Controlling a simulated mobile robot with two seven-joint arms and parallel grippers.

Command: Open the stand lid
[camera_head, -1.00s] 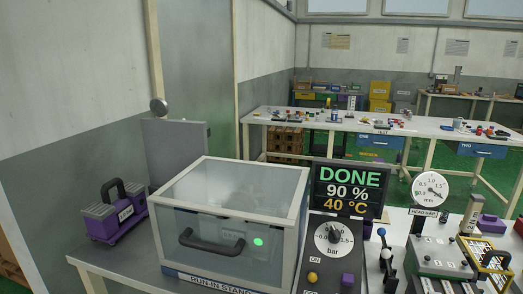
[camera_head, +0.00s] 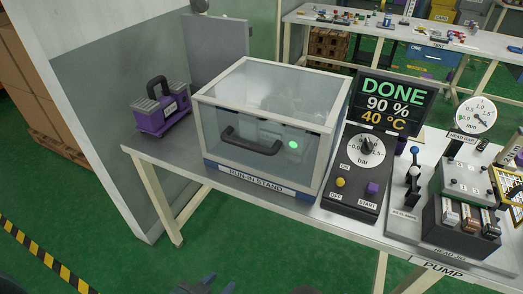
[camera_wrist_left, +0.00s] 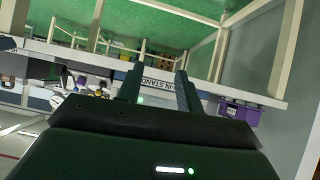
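The run-in stand (camera_head: 255,185) is a box with a grey frame and clear panels on the table. Its lid (camera_head: 275,88) lies flat and closed on top. A dark curved handle (camera_head: 250,143) is on the front, beside a lit green lamp (camera_head: 293,145). A blurry shape inside is hard to make out through the panels. My left gripper (camera_head: 207,286) shows at the bottom edge, in front of and below the table, apart from the stand. In the left wrist view its two fingers (camera_wrist_left: 158,88) are spread with nothing between them; the stand's label shows beyond.
A purple device (camera_head: 161,107) stands left of the stand. A display (camera_head: 389,103) reading DONE, a bar gauge panel (camera_head: 357,170) and a pump unit (camera_head: 460,215) stand to the right. Green floor is free before the table.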

